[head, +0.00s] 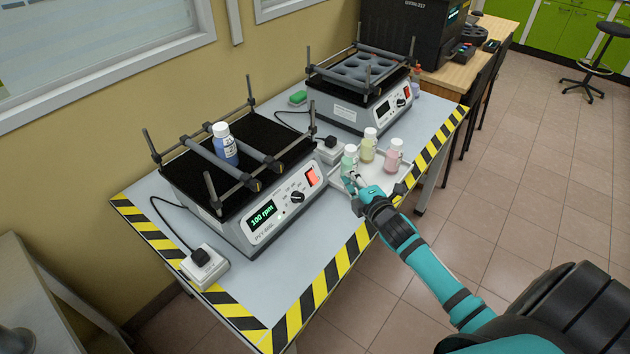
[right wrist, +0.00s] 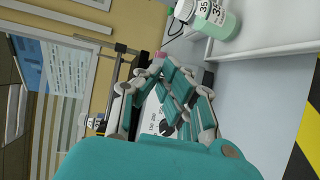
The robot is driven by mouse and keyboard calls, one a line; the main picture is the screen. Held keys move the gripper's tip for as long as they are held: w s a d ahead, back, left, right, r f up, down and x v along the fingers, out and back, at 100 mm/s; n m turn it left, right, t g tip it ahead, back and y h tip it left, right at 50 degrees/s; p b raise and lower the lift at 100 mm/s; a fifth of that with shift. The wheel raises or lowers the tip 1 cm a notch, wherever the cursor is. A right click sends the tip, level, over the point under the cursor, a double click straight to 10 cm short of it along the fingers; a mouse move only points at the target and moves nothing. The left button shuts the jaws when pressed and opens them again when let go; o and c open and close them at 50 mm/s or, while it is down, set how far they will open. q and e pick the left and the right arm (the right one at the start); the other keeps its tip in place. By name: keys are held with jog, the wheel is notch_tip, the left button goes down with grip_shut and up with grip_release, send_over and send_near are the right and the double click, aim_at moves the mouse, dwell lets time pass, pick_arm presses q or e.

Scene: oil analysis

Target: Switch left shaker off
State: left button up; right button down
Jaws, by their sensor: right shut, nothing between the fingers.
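My right gripper (head: 349,177) is shut and empty, just right of the switch, by the green bottle. The wrist view shows its fingertips (right wrist: 158,66) together, with the shaker's knob (right wrist: 166,128) behind the fingers. A small pinkish patch shows at the tips; whether they touch the switch I cannot tell. My left gripper is out of view.
Bottles of green (head: 349,158), yellow (head: 368,147) and pink liquid (head: 392,157) stand in a white tray (head: 407,182) close to my right gripper. A second shaker (head: 345,113) stands behind. A power box (head: 205,265) sits at the table's left front; the striped front edge is clear.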

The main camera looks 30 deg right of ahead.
aim_at(313, 177)
jog(key=w+a+f+b, duration=0.2)
jog(key=w+f+b, duration=0.3)
jog(key=w+b, duration=0.1)
jog(key=shift+w+a+b, duration=0.35)
jog(key=shift+f, duration=0.1)
dwell(1.3)
jog(key=shift+w+a+f, duration=0.15)
jog(key=shift+w+f, duration=0.05)
jog(key=shift+w, duration=0.1)
jog(key=shift+w+a+f+b, duration=0.1)
jog(key=shift+w+f+b, duration=0.05)
jog(key=shift+w+b, duration=0.15)
dwell(0.6)
jog(key=shift+s, duration=0.1)
jog(key=shift+s+d+r+p, duration=0.25)
jog(key=shift+s+r+p, duration=0.25)
jog(key=shift+p, duration=0.2)
